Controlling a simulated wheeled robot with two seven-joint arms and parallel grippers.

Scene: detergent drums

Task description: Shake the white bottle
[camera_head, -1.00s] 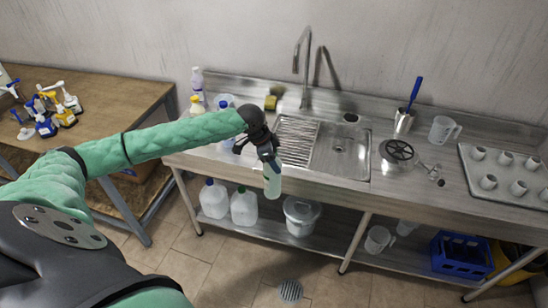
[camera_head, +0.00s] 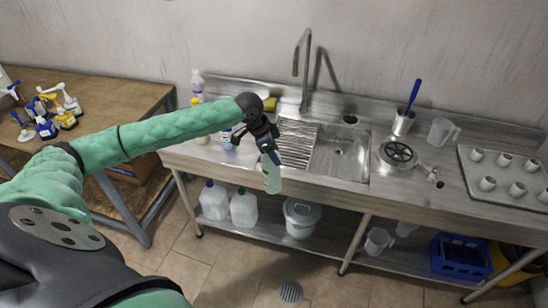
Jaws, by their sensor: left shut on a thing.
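My left gripper (camera_head: 266,148) reaches in from the left in a green sleeve. It is shut on a pale, whitish-green bottle (camera_head: 272,180), which hangs below the fingers in front of the sink counter's front edge. The bottle is close to upright, tilted slightly, and the gripper hides its top. My right gripper is not in view.
A steel counter (camera_head: 225,161) with a sink (camera_head: 345,155) and tall faucet (camera_head: 303,60) stands behind. Bottles (camera_head: 197,85) stand at its back left; a blue-handled brush in a cup (camera_head: 403,122) is right. Jugs (camera_head: 244,208) and a bucket (camera_head: 301,217) are on the shelf below.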

